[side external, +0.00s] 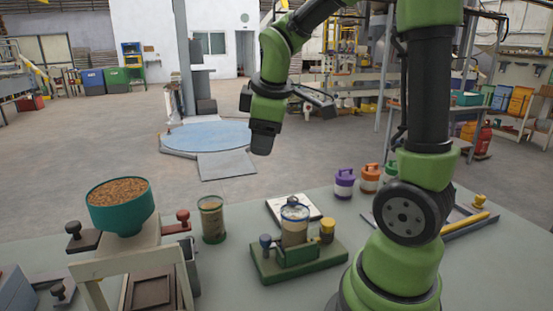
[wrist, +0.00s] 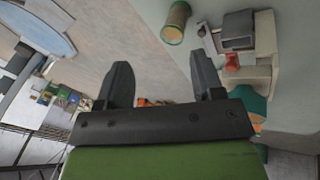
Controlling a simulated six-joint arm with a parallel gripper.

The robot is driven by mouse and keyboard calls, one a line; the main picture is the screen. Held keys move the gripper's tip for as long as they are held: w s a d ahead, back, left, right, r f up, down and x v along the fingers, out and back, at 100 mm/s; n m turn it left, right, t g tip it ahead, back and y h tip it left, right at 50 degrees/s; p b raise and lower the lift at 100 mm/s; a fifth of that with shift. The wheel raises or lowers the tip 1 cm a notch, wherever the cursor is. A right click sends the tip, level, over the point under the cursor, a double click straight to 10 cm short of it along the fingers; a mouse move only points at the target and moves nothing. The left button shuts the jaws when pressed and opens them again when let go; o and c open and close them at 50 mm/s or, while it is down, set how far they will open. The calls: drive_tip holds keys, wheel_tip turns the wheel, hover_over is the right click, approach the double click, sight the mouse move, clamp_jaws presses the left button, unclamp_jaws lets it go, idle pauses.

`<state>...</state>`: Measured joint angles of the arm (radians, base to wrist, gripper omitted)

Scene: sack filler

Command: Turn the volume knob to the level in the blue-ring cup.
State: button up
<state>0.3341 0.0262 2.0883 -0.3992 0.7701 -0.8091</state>
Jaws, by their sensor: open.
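The blue-ring cup (side external: 294,228) stands upright in a green holder (side external: 300,263) on the table in the side view, with pale brown contents. A red knob (side external: 182,216) and dark knobs (side external: 82,235) sit around the filler stand at left; I cannot tell which is the volume knob. My gripper (side external: 262,148) hangs above and behind the holder, well clear of everything. In the wrist view its fingers (wrist: 163,78) are apart and empty. The red knob (wrist: 232,62) shows there beyond them.
A teal hopper (side external: 121,214) of grain tops the filler stand. A green-ring cup (side external: 212,220) stands between filler and holder. A white card (side external: 280,205) lies behind the holder. Purple (side external: 344,183) and orange (side external: 370,178) lidded pots stand at the back right, near a tray with a yellow marker-like stick (side external: 466,225).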

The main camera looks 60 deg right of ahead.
drive_tip(key=w+d+f+m+g, duration=0.25)
drive_tip(key=d+f+m, duration=0.25)
drive_tip(key=d, duration=0.5)
drive_tip(key=m+g+y, duration=0.1)
drive_tip(key=m+y, duration=0.2)
drive_tip(key=m, duration=0.2)
hover_over(293, 198)
wheel_tip(293, 198, down, 10)
wheel_tip(293, 198, down, 10)
drive_tip(key=shift+a+r, duration=0.1)
drive_tip(key=shift+r, duration=0.05)
drive_tip(key=c, duration=0.9)
